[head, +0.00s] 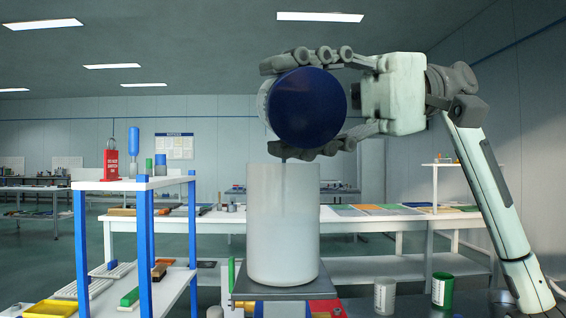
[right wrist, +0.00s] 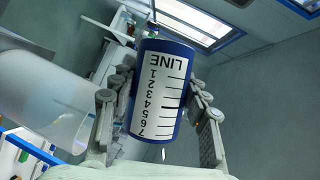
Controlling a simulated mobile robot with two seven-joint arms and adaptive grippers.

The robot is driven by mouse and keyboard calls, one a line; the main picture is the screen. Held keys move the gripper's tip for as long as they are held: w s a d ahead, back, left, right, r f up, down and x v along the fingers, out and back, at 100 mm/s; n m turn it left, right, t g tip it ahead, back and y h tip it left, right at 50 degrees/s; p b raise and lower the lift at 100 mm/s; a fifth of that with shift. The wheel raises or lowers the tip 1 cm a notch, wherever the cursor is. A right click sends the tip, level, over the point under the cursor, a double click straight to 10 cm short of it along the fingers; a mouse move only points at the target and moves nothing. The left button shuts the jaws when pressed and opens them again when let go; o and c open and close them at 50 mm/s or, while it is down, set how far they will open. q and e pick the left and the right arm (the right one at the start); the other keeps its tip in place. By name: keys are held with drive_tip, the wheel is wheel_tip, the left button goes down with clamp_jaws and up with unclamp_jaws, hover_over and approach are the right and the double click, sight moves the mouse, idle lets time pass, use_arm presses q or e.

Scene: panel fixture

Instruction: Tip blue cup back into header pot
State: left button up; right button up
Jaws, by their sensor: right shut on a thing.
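The blue cup (head: 311,108) is held on its side above the header pot, with its round blue end facing the head camera. My right gripper (head: 276,106) is shut on it, with fingers above and below. In the right wrist view the blue cup (right wrist: 160,92) shows a white scale label reading LINE, between the fingers (right wrist: 160,110). The header pot (head: 283,228), a tall whitish cylinder, stands upright just below the cup. It also shows at left in the wrist view (right wrist: 42,100). A thin dark streak shows below the cup at the pot's top. The cup's mouth and pot's inside are hidden. My left gripper is not in view.
The pot stands on a dark raised plate (head: 250,296). A white cup (head: 384,296) and a green cup (head: 442,291) stand to its right. A long white bench (head: 380,222) is behind.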

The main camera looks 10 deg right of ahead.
drive_tip(key=shift+w+r+m, duration=0.2)
drive_tip(key=shift+w+m, duration=0.1)
idle(0.7)
drive_tip(key=shift+w+f+m+g+y, duration=0.2)
drive_tip(key=shift+f+m+g+y, duration=0.15)
drive_tip(key=shift+m, duration=0.35)
idle(1.3)
